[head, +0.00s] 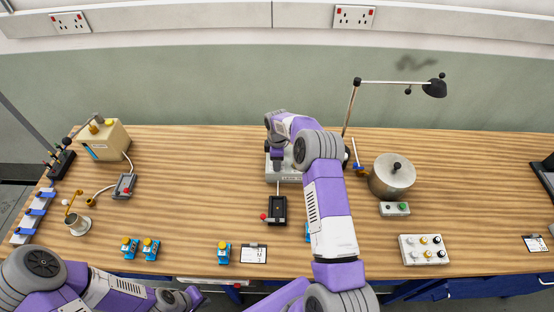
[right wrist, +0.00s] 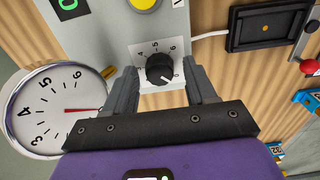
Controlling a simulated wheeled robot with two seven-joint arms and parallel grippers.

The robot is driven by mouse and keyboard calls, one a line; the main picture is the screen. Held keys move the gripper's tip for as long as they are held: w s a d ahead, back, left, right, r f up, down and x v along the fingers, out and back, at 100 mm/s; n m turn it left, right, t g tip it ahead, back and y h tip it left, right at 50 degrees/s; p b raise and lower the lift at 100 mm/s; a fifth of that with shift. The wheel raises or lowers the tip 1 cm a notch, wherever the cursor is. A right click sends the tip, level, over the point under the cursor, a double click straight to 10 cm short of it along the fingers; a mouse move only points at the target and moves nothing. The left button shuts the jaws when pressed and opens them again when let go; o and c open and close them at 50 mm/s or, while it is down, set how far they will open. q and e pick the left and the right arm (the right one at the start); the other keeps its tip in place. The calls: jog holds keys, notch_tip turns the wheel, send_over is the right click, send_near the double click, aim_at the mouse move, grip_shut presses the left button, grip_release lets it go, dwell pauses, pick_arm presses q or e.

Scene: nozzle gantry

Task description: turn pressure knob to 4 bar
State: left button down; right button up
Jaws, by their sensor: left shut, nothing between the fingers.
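The black pressure knob (right wrist: 160,68) sits on a white dial plate (right wrist: 146,49) with printed numbers, of which 4, 5 and 6 show along its upper edge. A pale mark on the knob seems to point to the lower right. My right gripper (right wrist: 162,88) is open, one finger on each side of the knob, with a gap visible on both sides. The round gauge (right wrist: 50,125) has a red needle pointing right; the figure there is hard to read. In the head view, my right gripper (head: 278,163) is over the grey unit (head: 290,178). My left gripper (head: 190,296) is shut and empty near the bench's front edge.
A black tray box with a red button (head: 278,209) stands in front of the unit. The bench between the left-hand devices and the unit is clear.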

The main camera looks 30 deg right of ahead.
jog(key=c, duration=0.9)
